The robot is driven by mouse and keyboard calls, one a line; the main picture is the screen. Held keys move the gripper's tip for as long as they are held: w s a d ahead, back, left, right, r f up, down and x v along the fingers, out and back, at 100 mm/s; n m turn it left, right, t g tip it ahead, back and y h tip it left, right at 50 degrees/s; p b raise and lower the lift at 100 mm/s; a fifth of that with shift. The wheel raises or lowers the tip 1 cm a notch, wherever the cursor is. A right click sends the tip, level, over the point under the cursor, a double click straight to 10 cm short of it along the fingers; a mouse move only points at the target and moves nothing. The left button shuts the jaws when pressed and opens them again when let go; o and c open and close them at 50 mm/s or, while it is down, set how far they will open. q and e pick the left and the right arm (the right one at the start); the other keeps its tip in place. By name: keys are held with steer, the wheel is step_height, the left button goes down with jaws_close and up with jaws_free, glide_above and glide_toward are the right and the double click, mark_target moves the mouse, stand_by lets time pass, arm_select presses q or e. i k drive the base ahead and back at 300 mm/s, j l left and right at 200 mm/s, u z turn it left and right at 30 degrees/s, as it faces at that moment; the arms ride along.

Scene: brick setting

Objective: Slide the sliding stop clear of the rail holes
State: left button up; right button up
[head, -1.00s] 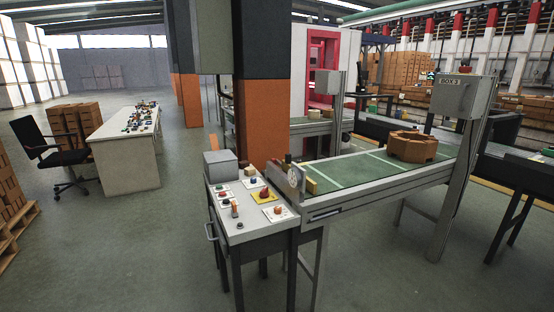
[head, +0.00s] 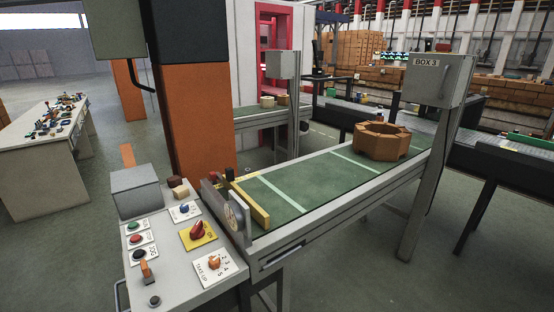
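A yellow bar (head: 251,207) stands across the near left end of the green conveyor belt (head: 320,170); it may be the sliding stop, but I cannot tell for sure. The grey side rail (head: 335,213) runs along the belt's front edge. A dark slot (head: 281,257) shows low on its near part; separate rail holes are too small to make out. A round dial (head: 233,216) sits on the grey end plate beside the yellow bar. Neither of my grippers is in view.
A control desk (head: 180,275) with buttons, a red knob (head: 198,230) and an orange lever (head: 147,270) stands in front. An octagonal brick ring (head: 383,140) lies on the belt near a post with a BOX 3 cabinet (head: 436,80). Clear floor lies at the lower right.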

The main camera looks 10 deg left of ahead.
mark_target(259, 214)
steer(key=i+l+u, duration=0.95)
steer(key=l+u, duration=0.15)
steer(key=l, duration=0.2)
